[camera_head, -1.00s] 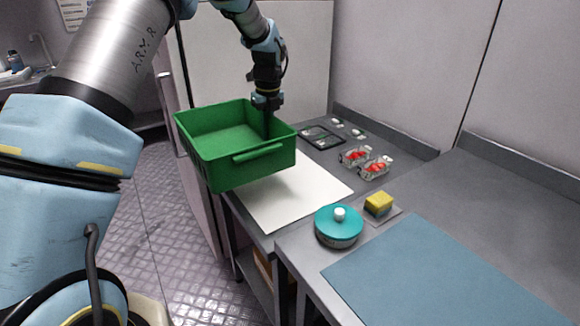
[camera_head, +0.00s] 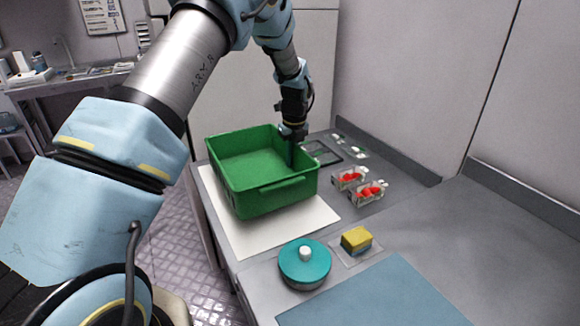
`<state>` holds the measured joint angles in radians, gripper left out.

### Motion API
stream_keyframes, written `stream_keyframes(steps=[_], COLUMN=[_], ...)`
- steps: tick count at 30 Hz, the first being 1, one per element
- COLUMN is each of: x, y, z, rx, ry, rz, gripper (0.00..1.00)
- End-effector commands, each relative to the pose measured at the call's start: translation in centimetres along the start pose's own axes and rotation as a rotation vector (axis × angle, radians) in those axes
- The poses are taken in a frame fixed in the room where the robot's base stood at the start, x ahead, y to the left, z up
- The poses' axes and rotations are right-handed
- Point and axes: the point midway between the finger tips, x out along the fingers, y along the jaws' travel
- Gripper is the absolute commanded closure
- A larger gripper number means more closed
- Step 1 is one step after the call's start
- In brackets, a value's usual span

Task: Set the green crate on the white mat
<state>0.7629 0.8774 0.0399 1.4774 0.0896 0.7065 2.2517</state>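The green crate (camera_head: 275,199) is empty and roughly level, over the middle of the white mat (camera_head: 262,238). Mat shows along its left and front sides. I cannot tell whether the crate's bottom touches the mat or is just above it. My gripper (camera_head: 291,152) points down at the crate's far right wall, one dark finger showing inside. It is shut on that wall; the other finger is hidden.
A teal round pot (camera_head: 305,268) with a white knob and a yellow sponge (camera_head: 356,239) stand in front of the mat. Two clear boxes of red berries (camera_head: 349,179) and a dark frame (camera_head: 322,153) lie to the right. A blue mat (camera_head: 385,296) lies at the front.

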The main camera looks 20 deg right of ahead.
Motion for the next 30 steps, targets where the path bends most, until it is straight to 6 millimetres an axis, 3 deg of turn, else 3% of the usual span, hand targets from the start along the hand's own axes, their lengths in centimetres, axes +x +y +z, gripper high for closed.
stream_keyframes(steps=[9,19,21,27,30], x=[3.4,3.8,3.8,3.8,3.8], y=[0.0,0.0,0.0,0.0,0.0], z=[-0.4,-0.4,-0.5,-0.5,-0.5], rx=[0.002,0.001,0.0,0.0,0.001], ry=[0.0,-0.001,0.0,0.0,0.0], rz=[0.002,0.0,0.0,0.0,0.0], gripper=[1.0,1.0,0.88,0.66,0.65])
